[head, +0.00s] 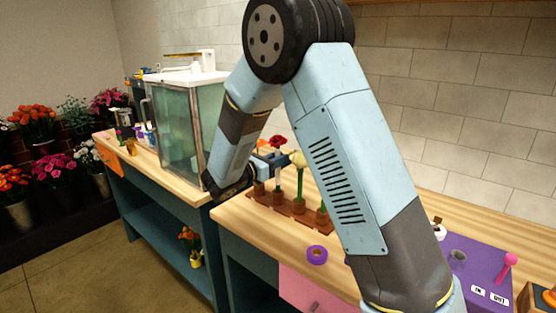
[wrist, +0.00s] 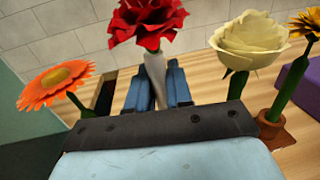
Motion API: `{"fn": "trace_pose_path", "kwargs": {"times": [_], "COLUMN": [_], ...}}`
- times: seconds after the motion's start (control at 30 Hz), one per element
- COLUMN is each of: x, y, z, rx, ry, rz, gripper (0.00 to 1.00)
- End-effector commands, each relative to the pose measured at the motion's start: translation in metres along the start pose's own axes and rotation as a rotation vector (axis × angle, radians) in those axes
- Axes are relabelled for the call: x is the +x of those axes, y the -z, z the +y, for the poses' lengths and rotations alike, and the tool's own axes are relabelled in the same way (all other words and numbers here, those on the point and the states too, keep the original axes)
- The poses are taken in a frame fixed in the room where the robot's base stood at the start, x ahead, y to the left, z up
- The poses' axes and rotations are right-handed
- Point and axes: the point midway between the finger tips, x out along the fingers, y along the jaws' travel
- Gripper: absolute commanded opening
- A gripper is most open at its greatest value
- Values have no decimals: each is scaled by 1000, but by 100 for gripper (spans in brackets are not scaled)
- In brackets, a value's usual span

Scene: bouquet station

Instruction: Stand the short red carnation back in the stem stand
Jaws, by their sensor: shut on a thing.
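The red carnation (wrist: 146,22) stands at the top middle of the wrist view, its bloom above my fingers. My gripper (wrist: 157,88) is shut on its pale upper stem, with one blue finger on each side. In the head view the red carnation (head: 279,141) shows just above my gripper (head: 268,162), over the stand. The brown stem stand (head: 300,214) lies along the bench with several sockets. A cream rose (head: 298,158) stands upright in it, right of the carnation. The carnation's lower end is hidden in the wrist view; I cannot tell whether it is in a socket.
An orange daisy-like flower (wrist: 55,84) is close on the left in the wrist view, and a yellow-orange flower (wrist: 306,24) is at far right. A purple tape roll (head: 317,254) lies before the stand. A glass-fronted cabinet (head: 180,125) stands left; a purple box (head: 480,268) stands right.

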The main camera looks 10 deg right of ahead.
Motion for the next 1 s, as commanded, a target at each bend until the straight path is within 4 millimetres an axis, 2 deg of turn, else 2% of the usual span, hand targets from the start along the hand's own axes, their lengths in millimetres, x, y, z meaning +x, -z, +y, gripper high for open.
{"fn": "trace_pose_path", "kwargs": {"times": [1.0], "x": [0], "y": [15], "z": [0], "rx": [0], "ry": [0], "rz": [0], "gripper": [0]}}
